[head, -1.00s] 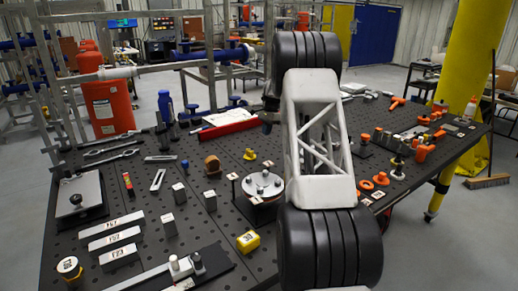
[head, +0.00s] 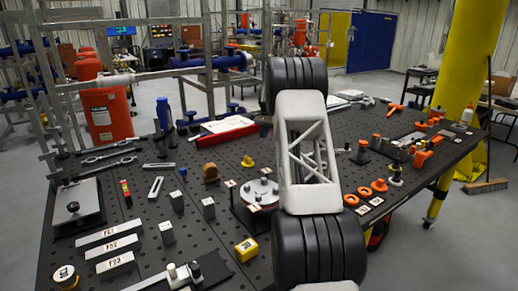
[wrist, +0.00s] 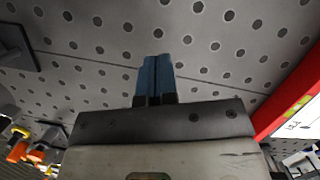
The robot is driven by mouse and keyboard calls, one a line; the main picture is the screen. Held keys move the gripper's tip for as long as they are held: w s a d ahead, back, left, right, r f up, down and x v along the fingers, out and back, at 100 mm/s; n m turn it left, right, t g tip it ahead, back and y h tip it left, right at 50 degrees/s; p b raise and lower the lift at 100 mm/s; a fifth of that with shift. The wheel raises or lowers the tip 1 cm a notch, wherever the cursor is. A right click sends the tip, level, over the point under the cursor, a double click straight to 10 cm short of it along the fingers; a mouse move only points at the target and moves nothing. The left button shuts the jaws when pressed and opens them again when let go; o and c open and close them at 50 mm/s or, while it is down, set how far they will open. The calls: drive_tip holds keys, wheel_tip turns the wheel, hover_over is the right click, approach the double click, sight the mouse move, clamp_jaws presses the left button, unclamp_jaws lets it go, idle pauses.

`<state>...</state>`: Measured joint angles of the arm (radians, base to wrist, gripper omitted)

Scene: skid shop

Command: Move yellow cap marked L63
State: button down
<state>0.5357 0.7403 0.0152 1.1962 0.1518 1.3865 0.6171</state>
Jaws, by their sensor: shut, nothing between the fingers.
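A round yellow cap (head: 65,278) with a white marked top stands at the near left edge of the table in the head view. A yellow block (head: 246,249) with a label sits near the front middle, and a small yellow knob (head: 248,161) stands farther back. The markings are too small for me to read as L63. My gripper (wrist: 155,60) shows in the wrist view with its blue fingers shut together, empty, over bare perforated table top. In the head view my own arm mostly hides the gripper.
A red tray (head: 227,132) lies near the table's back; its red edge also shows in the wrist view (wrist: 288,92). Grey labelled bars (head: 110,249), a round plate fixture (head: 260,192) and orange rings (head: 364,193) stand around my arm. Bare table lies between them.

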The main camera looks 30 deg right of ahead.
sight(260, 159)
drive_tip(key=x, duration=1)
drive_tip(key=shift+a, duration=0.1)
drive_tip(key=shift+s+a, duration=0.25)
drive_tip(key=shift+a, duration=0.25)
drive_tip(key=shift+s+a, duration=0.2)
drive_tip(key=shift+a, duration=0.35)
drive_tip(key=shift+s+a+r, duration=0.1)
drive_tip(key=shift+s+a, duration=0.2)
drive_tip(key=shift+a, duration=0.45)
drive_tip(key=shift+a, duration=0.1)
drive_tip(key=shift+s+a, duration=0.5)
drive_tip(key=shift+a, duration=0.7)
drive_tip(key=shift+s+a, duration=0.5)
drive_tip(key=shift+a, duration=0.7)
drive_tip(key=shift+s+a, duration=0.45)
drive_tip(key=shift+a, duration=0.8)
drive_tip(key=shift+d, duration=0.1)
